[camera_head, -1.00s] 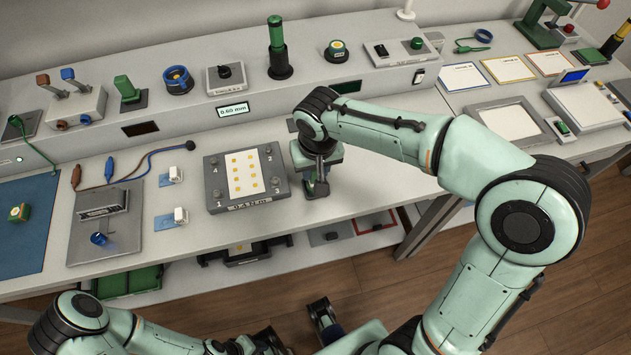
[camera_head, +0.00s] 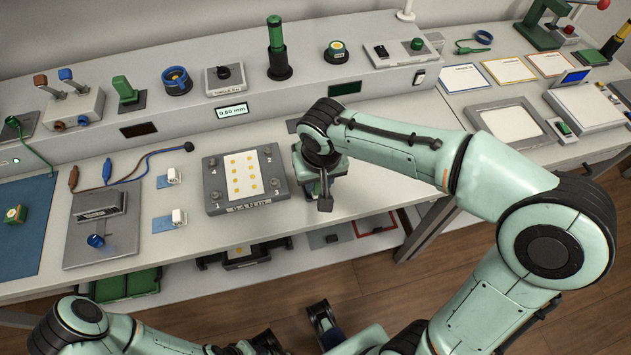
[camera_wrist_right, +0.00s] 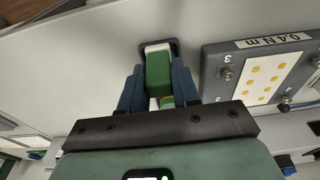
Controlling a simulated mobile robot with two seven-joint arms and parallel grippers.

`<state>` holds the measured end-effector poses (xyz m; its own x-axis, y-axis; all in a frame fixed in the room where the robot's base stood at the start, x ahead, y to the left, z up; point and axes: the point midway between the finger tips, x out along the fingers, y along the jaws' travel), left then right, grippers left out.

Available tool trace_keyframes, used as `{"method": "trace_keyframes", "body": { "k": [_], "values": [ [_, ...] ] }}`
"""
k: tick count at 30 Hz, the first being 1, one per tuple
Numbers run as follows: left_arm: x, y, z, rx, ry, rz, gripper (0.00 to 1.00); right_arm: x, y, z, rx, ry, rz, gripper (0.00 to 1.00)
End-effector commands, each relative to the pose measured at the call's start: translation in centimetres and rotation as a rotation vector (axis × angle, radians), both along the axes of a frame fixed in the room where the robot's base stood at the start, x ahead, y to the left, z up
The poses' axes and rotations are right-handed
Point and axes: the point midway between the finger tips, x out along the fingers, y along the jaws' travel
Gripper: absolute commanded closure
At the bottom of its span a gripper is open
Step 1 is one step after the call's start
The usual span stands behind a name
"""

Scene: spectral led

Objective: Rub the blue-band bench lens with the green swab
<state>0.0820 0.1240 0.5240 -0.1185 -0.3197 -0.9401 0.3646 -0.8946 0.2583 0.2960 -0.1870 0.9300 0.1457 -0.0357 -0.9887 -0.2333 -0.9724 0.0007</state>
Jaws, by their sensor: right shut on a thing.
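A round piece with a blue band (camera_head: 177,80) sits on the raised back ledge, left of centre. A smaller blue round piece (camera_head: 96,240) sits on the grey plate at the left; I cannot tell for certain which is the bench lens. In the wrist view my right gripper (camera_wrist_right: 160,82) is shut on the green swab (camera_wrist_right: 158,72), its white end (camera_wrist_right: 158,48) over a dark-rimmed slot in the bench.
A grey panel (camera_head: 213,185) with yellow dots lies left of my right gripper. White blocks (camera_head: 180,216) on blue pads and a grey plate (camera_head: 119,255) lie farther left. The ledge holds several devices, including a tall green column (camera_head: 277,50). Bench front between panel and arm is narrow.

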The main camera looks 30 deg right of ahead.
Motion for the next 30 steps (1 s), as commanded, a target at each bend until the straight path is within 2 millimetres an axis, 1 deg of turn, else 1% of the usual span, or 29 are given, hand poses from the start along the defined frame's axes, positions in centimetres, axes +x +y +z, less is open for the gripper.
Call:
{"method": "trace_keyframes", "body": {
  "k": [1, 14, 17, 24, 27, 30],
  "values": [
    [0.0, 0.0, 0.0, 0.0, 0.0, 0.0, 0.57, -0.2, 0.0, -0.3, -0.002, 0.011, -0.001, 1.0],
    [0.0, 0.0, 0.2, 0.0, -0.001, 0.0, 0.57, 0.1, -0.1, 0.0, -0.001, 0.006, -0.001, 1.0],
    [0.2, 0.0, 0.7, 0.0, -0.002, 0.0, 0.57, 0.8, -0.2, 0.1, 0.0, 0.006, -0.001, 1.0],
    [0.5, 0.0, 2.0, 0.0, -0.007, 0.0, 0.57, 3.4, -0.9, 0.5, 0.0, 0.004, -0.002, 1.0],
    [0.6, 0.0, 2.3, 0.0, -0.008, -0.001, 0.57, 4.1, -1.0, 0.5, 0.0, 0.003, -0.001, 1.0],
    [0.6, 0.0, 2.4, -0.001, -0.008, 0.0, 0.57, 4.4, -1.1, 0.4, -0.001, 0.001, 0.0, 1.0]
  ]
}}
